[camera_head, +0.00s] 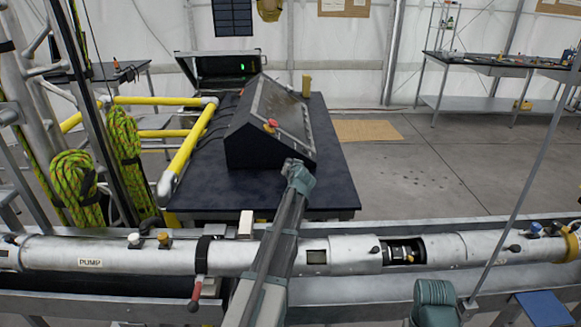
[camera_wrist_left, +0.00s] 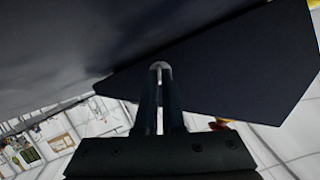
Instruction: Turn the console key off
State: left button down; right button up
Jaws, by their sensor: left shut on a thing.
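The dark console (camera_head: 250,140) stands on a black-topped table, its sloped panel facing right. A red knob on a yellow base (camera_head: 271,126) sits on its panel. My left gripper (camera_head: 294,166) reaches up to the console's near lower corner. In the left wrist view its two fingers (camera_wrist_left: 160,68) are closed together against the console's dark face (camera_wrist_left: 220,70), with a small pale piece between the tips, apparently the console key. The key is mostly hidden by the fingers, so its turn angle cannot be told. My right gripper is not in view; part of my right arm shows at the lower right.
A long silver tube marked PUMP (camera_head: 130,254) lies across the front, below the console table (camera_head: 200,185). Yellow railings (camera_head: 185,150) and green ropes (camera_head: 75,185) stand at the left. An open case (camera_head: 220,70) with green lights is behind.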

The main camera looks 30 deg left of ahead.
pick_arm(q)
jog(key=shift+s+a+n+t+h, duration=0.15)
jog(key=shift+n+t+h, duration=0.15)
jog(key=shift+n+h, duration=0.6)
jog(key=shift+n, duration=0.5)
jog(key=c, duration=1)
grip_release()
jog(key=shift+r, duration=0.1)
